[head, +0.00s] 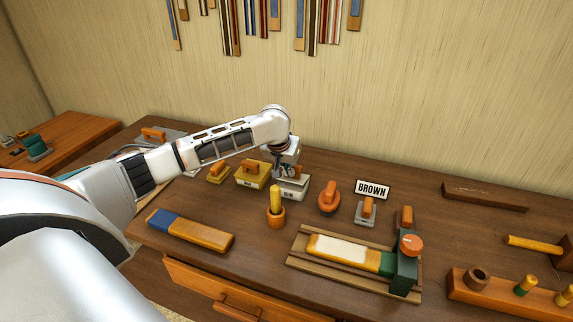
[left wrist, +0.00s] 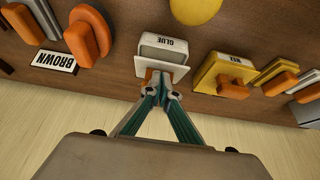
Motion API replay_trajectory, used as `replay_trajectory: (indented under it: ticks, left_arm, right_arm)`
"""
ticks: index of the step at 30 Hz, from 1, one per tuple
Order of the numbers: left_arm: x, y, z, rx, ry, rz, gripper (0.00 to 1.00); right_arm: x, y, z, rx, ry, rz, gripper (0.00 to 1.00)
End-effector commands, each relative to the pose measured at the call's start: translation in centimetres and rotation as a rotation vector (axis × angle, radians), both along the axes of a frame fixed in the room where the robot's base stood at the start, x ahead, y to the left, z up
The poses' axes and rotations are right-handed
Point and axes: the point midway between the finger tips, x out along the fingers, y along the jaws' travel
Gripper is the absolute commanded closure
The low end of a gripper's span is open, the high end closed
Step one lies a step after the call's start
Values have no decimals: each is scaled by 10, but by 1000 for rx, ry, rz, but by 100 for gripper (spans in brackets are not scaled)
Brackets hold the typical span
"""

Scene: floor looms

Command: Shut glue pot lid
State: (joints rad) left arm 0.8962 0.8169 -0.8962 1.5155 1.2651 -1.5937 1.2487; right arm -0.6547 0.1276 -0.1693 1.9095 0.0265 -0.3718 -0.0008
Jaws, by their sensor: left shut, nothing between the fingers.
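The glue pot (left wrist: 153,46) is a white box labelled GLUE, standing on the bench; it also shows in the head view (head: 294,192). Its pale lid (left wrist: 180,72) is on the wall side of the label and looks tilted up; the exact angle is hard to tell. An orange handle (left wrist: 149,74) on the lid is partly hidden by my fingers. My left gripper (left wrist: 163,88) is shut and empty, its tips at the handle and the lid's wall side. Whether they touch is unclear. In the head view the wrist partly covers the lid. My right gripper is not in view.
The yellow wax pot (head: 250,180) stands close to the left of the glue pot. An orange cup (head: 276,216) with a yellow-handled tool is in front. An orange knob-shaped object (head: 329,200) and the BROWN sign (head: 373,189) are to the right.

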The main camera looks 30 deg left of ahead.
Motion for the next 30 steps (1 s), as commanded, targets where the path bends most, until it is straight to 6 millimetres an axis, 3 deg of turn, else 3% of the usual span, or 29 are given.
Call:
replay_trajectory:
  ticks: [6,17,30]
  left_arm:
    - [10,3,-19,-1,-1,2,100]
    - [11,3,-22,-1,-1,0,100]
    - [-2,-1,-46,25,-110,0,100]
  right_arm:
    - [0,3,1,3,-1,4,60]
    - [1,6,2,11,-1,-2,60]
    - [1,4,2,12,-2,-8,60]
